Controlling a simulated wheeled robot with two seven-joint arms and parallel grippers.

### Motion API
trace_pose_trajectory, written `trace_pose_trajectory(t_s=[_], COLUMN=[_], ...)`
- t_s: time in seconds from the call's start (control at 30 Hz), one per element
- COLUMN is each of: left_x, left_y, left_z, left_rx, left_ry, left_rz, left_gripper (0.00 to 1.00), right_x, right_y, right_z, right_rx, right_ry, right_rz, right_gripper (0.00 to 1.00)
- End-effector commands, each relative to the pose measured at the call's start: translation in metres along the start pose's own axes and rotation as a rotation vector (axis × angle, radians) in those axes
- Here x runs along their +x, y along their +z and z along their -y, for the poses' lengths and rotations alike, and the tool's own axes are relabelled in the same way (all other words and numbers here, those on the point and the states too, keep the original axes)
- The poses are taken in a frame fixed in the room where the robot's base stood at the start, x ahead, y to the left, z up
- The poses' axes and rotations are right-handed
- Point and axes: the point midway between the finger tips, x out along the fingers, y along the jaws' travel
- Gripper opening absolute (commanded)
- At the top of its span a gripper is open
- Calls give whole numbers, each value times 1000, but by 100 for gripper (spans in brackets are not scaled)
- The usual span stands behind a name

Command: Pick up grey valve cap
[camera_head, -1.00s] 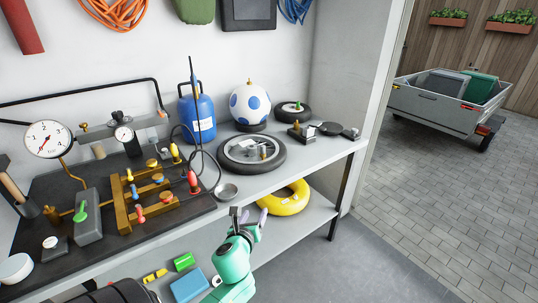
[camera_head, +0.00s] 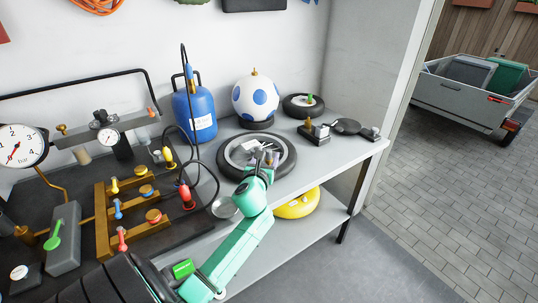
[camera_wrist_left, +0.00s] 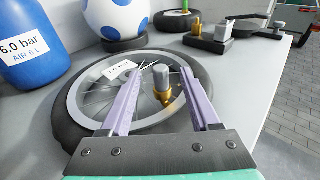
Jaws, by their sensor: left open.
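The grey valve cap (camera_wrist_left: 161,76) sits upright on a brass valve stem (camera_wrist_left: 163,97) inside the spoked wheel (camera_wrist_left: 75,120), which lies flat on the bench. In the left wrist view the cap appears between the two purple fingers of my left gripper (camera_wrist_left: 160,72). The fingers are open, and neither visibly touches it. In the head view my left gripper (camera_head: 268,157) is over the right part of the wheel (camera_head: 228,168) and largely hides the valve and cap. My right gripper is not in view.
Behind the wheel stand a blue air bottle (camera_head: 196,118) and a white ball with blue spots (camera_head: 254,100). A small tyre (camera_head: 296,107) and a metal fixture (camera_head: 318,131) are to the right. A small bowl (camera_head: 224,207) sits near the front edge. The left holds a gauge-and-valve board (camera_head: 85,180).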

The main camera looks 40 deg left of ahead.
Motion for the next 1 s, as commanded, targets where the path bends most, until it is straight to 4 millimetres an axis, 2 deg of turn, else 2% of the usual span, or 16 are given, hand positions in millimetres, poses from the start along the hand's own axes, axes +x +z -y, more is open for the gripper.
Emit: trace_pose_trajectory(t_s=[0.03, 0.1, 0.2, 0.37, 0.4, 0.47, 0.5, 0.57, 0.87, 1.0], left_x=[11, 24, 33, 33, 33, 33, 33, 33, 32, 31], left_y=[-1, -1, -2, -2, -2, -2, -2, -2, -1, 10], left_z=[0, 0, 0, 0, 0, 0, 0, 0, 0, -1], left_rx=[-5, -3, -2, -1, -1, -1, -1, -1, -1, 1], left_ry=[2, 2, 0, 0, 0, 0, 0, 0, 0, 0], left_rz=[1, 1, -1, -1, -1, -1, -1, -1, 0, 3], left_gripper=[63, 63, 63, 63, 59, 36, 21, 0, 0, 0], right_x=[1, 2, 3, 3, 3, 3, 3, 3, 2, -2], right_y=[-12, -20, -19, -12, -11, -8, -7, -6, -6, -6], right_z=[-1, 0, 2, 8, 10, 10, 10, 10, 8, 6], right_rx=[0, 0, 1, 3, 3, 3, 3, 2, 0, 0], right_ry=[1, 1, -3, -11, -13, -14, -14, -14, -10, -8], right_rz=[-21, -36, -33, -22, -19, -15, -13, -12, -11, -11], right_gripper=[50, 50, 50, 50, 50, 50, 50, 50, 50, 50])
